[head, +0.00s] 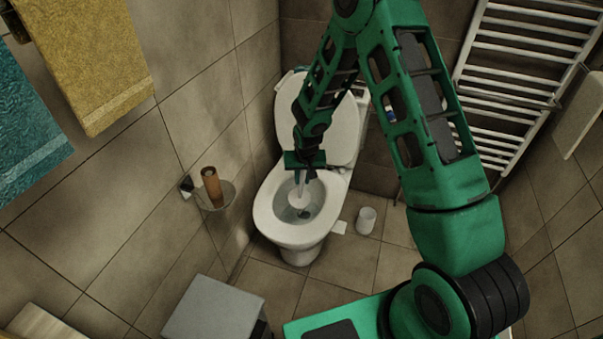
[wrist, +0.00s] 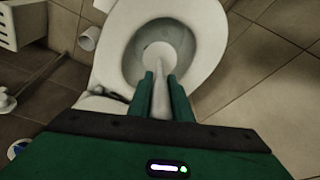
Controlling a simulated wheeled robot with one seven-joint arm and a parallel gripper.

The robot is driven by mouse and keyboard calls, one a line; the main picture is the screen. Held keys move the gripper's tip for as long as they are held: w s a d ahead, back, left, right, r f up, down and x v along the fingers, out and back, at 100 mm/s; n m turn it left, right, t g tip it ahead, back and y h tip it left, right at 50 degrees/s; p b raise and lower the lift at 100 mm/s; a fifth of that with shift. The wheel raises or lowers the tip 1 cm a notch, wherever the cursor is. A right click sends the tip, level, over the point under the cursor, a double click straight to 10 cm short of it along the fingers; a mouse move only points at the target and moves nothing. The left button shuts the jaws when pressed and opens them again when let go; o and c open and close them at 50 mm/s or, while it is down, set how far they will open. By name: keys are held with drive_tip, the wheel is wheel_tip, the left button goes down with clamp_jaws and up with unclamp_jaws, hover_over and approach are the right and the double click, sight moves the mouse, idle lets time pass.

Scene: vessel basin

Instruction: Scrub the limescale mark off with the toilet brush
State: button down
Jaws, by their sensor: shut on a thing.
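My gripper (head: 304,175) is above the open toilet bowl (head: 263,212), fingers pointing down into it. It is shut on the toilet brush (head: 299,199), whose pale handle runs down to a round white head inside the bowl. In the wrist view the brush (wrist: 160,98) sits between the two green fingers of my gripper (wrist: 162,80), with its head over the grey inside of the bowl (wrist: 205,50). A dark patch shows low in the bowl in the head view; I cannot tell whether it is the limescale mark or the drain. Whether the bristles touch the bowl is unclear.
The raised toilet lid (head: 345,125) stands behind the bowl. A white cup-like holder (head: 366,220) is on the floor at its right. A glass shelf with a brown roll (head: 211,186) juts from the left wall. A white towel radiator (head: 520,75) hangs at the right.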

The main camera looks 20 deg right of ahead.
drive_tip(key=shift+f, duration=6.55)
drive_tip(key=shift+w, duration=0.1)
